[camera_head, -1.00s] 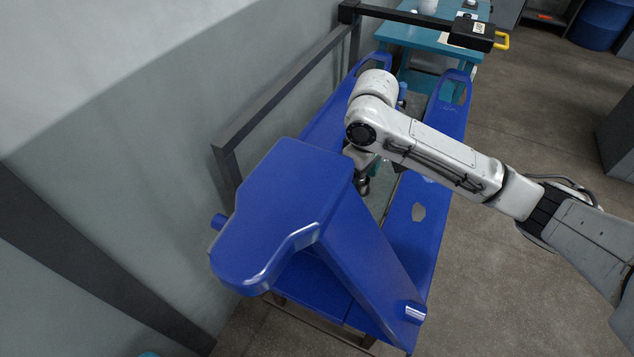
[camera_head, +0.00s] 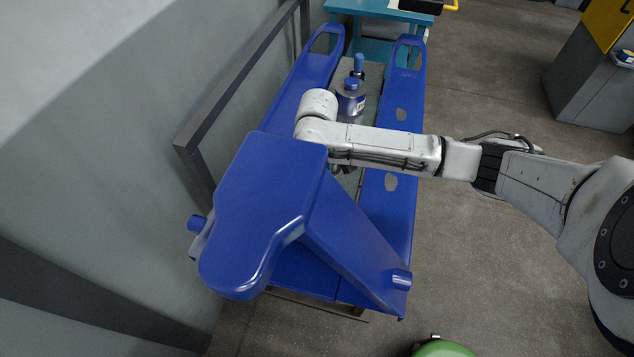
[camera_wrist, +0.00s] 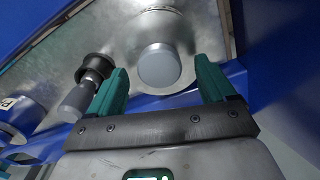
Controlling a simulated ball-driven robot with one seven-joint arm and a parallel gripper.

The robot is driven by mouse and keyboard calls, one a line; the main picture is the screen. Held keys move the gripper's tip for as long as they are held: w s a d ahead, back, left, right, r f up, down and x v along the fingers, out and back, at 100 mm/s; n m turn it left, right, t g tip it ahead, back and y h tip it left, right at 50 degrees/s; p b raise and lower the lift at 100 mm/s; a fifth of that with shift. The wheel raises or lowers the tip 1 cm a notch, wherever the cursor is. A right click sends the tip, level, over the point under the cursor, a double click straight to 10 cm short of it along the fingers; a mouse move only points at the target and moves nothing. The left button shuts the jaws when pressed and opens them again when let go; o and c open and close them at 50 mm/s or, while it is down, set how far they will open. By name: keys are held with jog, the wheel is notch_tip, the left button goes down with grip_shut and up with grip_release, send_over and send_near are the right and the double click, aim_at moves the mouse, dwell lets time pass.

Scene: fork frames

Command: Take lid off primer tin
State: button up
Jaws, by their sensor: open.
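In the wrist view, a round grey lid (camera_wrist: 159,68) sits on a shiny metal container (camera_wrist: 186,36), which I take to be the primer tin; its outline blends into the metal surface around it. My gripper (camera_wrist: 160,64) is open, its teal fingers on either side of the lid, with a visible gap at each side. Whether the fingertips are level with the lid or above it I cannot tell.
In the wrist view a grey and black item (camera_wrist: 88,88) lies close to the left finger. A wall and grey railing (camera_head: 240,85) border the left side.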

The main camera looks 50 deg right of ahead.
jog(key=shift+f, duration=0.85)
jog(key=shift+c, duration=0.2)
jog(key=c, duration=1.1)
jog(key=shift+r, duration=0.1)
